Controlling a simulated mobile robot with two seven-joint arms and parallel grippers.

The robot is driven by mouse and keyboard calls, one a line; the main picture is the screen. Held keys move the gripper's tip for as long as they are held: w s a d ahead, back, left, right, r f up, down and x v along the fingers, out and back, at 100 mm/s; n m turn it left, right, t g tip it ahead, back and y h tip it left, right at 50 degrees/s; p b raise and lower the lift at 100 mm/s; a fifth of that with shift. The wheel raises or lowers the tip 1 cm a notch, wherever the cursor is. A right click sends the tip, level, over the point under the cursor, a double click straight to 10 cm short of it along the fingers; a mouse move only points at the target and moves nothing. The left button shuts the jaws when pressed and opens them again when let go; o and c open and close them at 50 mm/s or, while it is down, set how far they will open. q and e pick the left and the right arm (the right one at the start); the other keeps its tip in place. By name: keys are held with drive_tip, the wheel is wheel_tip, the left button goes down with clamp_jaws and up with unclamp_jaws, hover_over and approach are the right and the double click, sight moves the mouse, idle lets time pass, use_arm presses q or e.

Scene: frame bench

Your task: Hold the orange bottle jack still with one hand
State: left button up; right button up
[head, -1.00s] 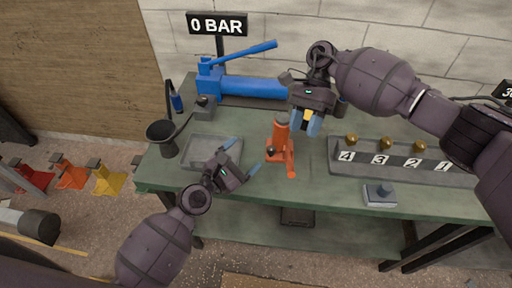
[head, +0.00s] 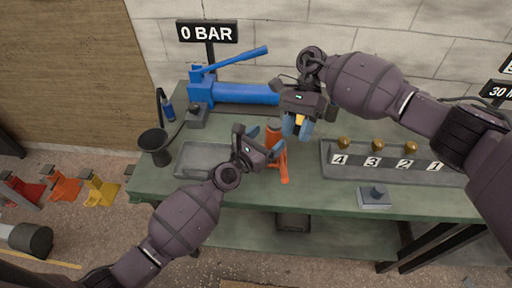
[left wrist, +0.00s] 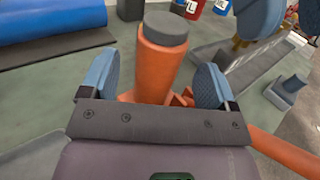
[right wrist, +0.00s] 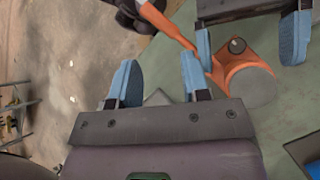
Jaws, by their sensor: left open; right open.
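The orange bottle jack (head: 273,132) stands upright on the green bench, with a grey cap on top. My left gripper (head: 266,142) is open at the jack. In the left wrist view, the jack's body (left wrist: 157,70) stands between the two blue fingers, with a visible gap to the right finger. Whether the left finger touches it is unclear. My right gripper (head: 297,127) is open, above and just right of the jack. In the right wrist view, the space between its fingers (right wrist: 158,82) looks empty, and the jack (right wrist: 248,82) lies to their right.
A blue hand pump (head: 240,94) stands behind, under a "0 BAR" sign (head: 207,32). A numbered rack (head: 390,160) with brass knobs and a grey block (head: 374,197) are to the right. A dark cup (head: 154,145) and a grey tray (head: 205,160) are to the left.

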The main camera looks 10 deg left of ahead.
sight(269, 137)
use_arm(q)
drive_tip(key=shift+x, duration=1.95)
drive_tip(key=shift+c, duration=0.5)
clamp_jaws()
